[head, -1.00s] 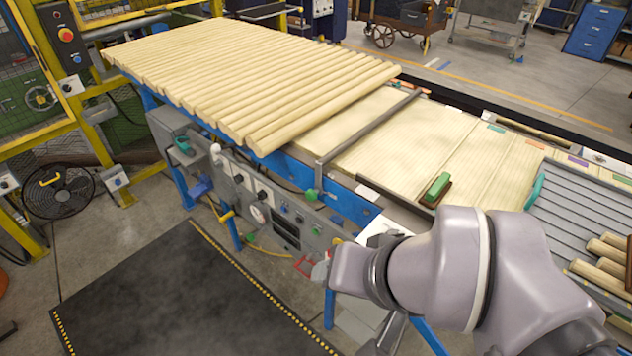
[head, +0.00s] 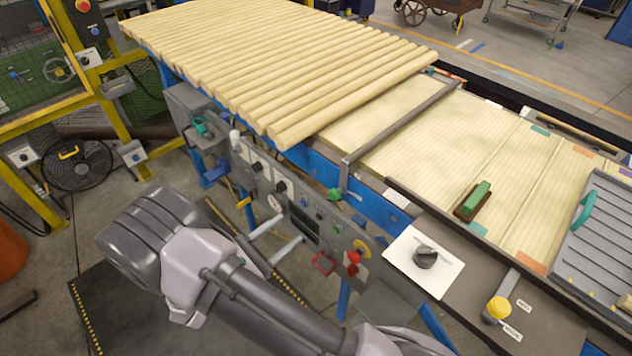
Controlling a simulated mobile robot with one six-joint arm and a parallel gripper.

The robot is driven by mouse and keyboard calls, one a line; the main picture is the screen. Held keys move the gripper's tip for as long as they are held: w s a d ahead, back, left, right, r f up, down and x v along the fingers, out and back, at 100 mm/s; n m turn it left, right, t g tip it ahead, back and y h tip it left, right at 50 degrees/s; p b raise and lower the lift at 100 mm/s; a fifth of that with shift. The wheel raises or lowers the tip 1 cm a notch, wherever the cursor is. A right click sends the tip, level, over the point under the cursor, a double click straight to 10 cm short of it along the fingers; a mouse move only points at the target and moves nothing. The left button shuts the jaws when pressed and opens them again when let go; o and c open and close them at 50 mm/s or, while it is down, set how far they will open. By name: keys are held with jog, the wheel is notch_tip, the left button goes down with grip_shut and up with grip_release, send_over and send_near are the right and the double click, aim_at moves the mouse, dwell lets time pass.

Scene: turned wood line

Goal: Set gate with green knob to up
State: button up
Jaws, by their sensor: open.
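The gate (head: 400,122) is a dark grey bar lying across the pale slatted bed, just right of the row of wooden rods. Its near end bends down at the bed's front edge, beside a green knob (head: 335,194). I cannot tell for sure whether the bar touches the bed or stands slightly above it. The knob and the bar are unobstructed. My arm crosses the lower left and bottom, in front of the machine and apart from the knob. My gripper is not visible in this view.
Below the knob is a control panel (head: 300,215) with dials and a red knob (head: 352,258). A white plate with a black knob (head: 426,257) and a yellow knob (head: 498,307) are to the right. A green-handled block (head: 472,200) rests on the bed. A fan (head: 78,165) stands left.

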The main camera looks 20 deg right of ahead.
aim_at(332, 197)
jog(key=b+x, duration=0.3)
jog(key=x, duration=1.4)
jog(key=shift+s+d+b, duration=0.15)
jog(key=shift+b, duration=0.25)
grip_shut()
